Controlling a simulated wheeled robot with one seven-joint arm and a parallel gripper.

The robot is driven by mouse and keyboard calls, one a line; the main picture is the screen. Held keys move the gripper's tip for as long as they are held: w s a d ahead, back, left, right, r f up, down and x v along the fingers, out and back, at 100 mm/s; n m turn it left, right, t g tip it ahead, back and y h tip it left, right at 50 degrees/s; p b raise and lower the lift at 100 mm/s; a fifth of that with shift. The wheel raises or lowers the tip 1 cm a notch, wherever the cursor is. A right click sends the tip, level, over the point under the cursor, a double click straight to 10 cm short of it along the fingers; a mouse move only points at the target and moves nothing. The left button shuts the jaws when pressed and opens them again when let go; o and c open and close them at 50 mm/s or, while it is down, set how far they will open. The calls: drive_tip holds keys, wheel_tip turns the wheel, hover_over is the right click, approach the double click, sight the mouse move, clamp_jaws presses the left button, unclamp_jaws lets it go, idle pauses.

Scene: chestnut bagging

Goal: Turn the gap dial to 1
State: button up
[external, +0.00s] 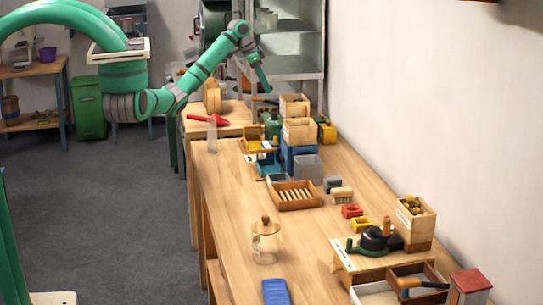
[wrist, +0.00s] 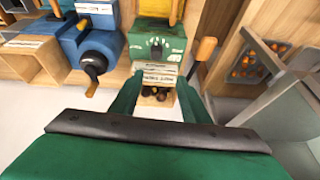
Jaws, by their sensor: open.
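In the wrist view a green machine (wrist: 160,38) stands ahead of me. A small dark round knob with pale marks around it, which looks like the gap dial (wrist: 157,48), is on its front face. The marks are too small to read, so I cannot tell its setting. My gripper (wrist: 157,88) is open, its two green fingers apart below the knob in the picture and touching nothing that I can see. In the external view my gripper (external: 266,86) hangs over the far end of the benches, and the dial cannot be made out there.
In the wrist view, a blue machine with a black crank (wrist: 92,65) stands left of the green one. A wooden-handled lever (wrist: 204,52) rises at its right. Dark chestnuts (wrist: 155,93) lie below, between my fingers in the picture. A metal cabinet (external: 290,45) stands behind.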

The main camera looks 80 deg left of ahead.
sight(274, 116)
drive_tip(key=shift+m, duration=0.3)
drive_tip(key=x, duration=0.3)
drive_tip(key=s+x, duration=0.1)
drive_tip(key=x, duration=0.7)
drive_tip(key=shift+s+d+f, duration=0.25)
drive_tip(key=shift+d+f, duration=0.15)
drive_tip(key=shift+f, duration=0.2)
drive_tip(key=shift+c, duration=0.5)
drive_tip(key=c, duration=0.9)
